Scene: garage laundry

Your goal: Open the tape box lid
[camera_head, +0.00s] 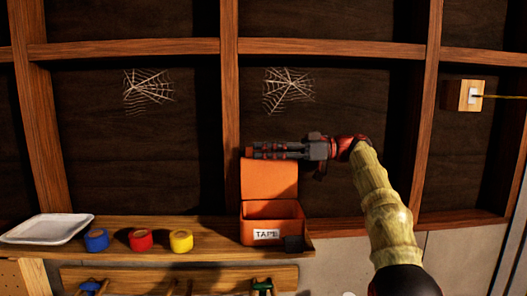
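The orange tape box (285,229) stands on the wooden shelf, with a white "TAPE" label on its front. Its orange lid (270,181) stands upright at the back of the box, and the box's top is open. My gripper (256,150) lies across the lid's top edge, pointing left, with its fingers side by side. I cannot tell whether the fingers touch the lid or how far apart they are. The inside of the box looks empty from here, but its floor is mostly hidden.
Blue (96,240), red (140,240) and yellow (181,241) tape rolls and a white tray (46,229) sit left of the box. Wooden studs and cobwebs are behind. Tools hang below the shelf.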

